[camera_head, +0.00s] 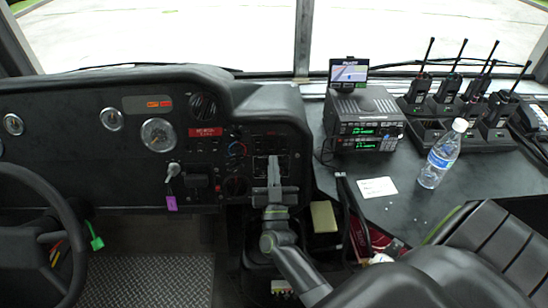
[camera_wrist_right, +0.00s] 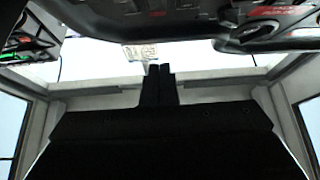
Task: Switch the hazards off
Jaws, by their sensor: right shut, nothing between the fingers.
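My right gripper (camera_head: 273,162) is shut and empty, raised in front of the panel on the right part of the dash. It hides part of that panel, and I cannot tell whether its tips touch anything. In the right wrist view the closed fingers (camera_wrist_right: 158,72) point up at a bright area with a small blurred pale panel behind. The dash panel (camera_head: 262,140) has small switches, too small to read; I cannot pick out the hazard switch. Two orange-red indicators (camera_head: 159,104) are lit in the instrument display. My left gripper is out of view.
A steering wheel (camera_head: 60,235) is at left. A key with a purple tag (camera_head: 172,202) hangs from the dash. Right of the panel, the counter (camera_head: 395,205) holds stacked radios (camera_head: 362,118), several handheld radios, a card (camera_head: 377,187) and a water bottle (camera_head: 439,153).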

